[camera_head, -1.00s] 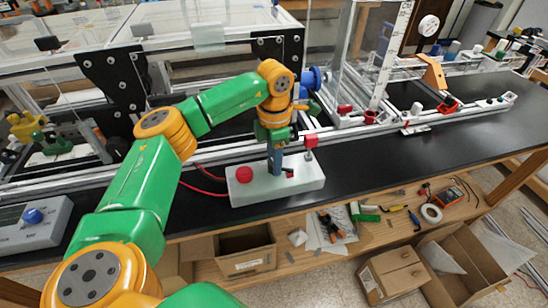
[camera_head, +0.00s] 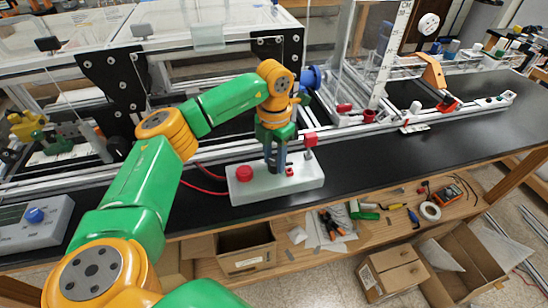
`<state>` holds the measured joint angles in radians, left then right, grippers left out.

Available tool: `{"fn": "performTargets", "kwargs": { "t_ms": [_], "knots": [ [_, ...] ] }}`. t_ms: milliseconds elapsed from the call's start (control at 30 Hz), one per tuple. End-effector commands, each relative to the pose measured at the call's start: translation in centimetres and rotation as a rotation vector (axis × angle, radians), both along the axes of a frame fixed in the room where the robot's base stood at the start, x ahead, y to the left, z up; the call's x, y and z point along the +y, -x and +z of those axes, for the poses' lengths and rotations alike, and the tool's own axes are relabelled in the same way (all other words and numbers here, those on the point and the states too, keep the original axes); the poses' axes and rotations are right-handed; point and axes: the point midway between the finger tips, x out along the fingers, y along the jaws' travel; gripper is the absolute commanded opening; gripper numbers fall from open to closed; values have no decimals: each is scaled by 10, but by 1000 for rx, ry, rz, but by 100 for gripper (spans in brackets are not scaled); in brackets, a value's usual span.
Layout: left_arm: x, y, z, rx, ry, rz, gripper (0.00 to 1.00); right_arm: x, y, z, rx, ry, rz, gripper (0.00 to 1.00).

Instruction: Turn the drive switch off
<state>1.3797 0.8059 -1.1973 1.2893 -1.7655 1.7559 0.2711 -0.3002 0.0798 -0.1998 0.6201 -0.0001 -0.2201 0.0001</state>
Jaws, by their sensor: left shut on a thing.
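A white control box (camera_head: 309,179) lies on the black bench top. It has a round red button (camera_head: 244,173) at its left end and a red block on a post (camera_head: 310,140) at its back right. My left gripper (camera_head: 275,170) points down at the middle of the box, its fingers shut on the drive switch, which they mostly hide. A small red part (camera_head: 289,171) shows just right of the fingertips. I cannot read which position the switch is in. My right gripper is not in view.
Red cables (camera_head: 205,190) run from the box's left side. A grey box with a blue knob (camera_head: 34,215) stands at the left. The extrusion frame (camera_head: 355,135) runs behind. The bench top (camera_head: 420,150) to the right is clear.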

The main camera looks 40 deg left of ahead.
Motion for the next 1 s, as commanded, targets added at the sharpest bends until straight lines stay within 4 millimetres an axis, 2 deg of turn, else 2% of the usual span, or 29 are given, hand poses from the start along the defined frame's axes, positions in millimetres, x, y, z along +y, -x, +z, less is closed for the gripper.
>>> {"fn": "performTargets", "kwargs": {
  "t_ms": [300, 333, 433, 767, 1000],
  "knots": [
    [0, 0, 0, 0, 0, 2, 0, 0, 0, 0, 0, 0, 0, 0],
    [0, 0, 0, 0, 0, 2, 43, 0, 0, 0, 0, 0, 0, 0],
    [0, 0, 0, 0, 0, 2, 70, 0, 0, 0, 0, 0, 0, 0],
    [0, -1, 4, -1, -1, 2, 71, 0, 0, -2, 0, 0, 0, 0],
    [0, -1, 52, -4, 0, 2, 71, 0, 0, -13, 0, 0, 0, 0]
  ]
}}
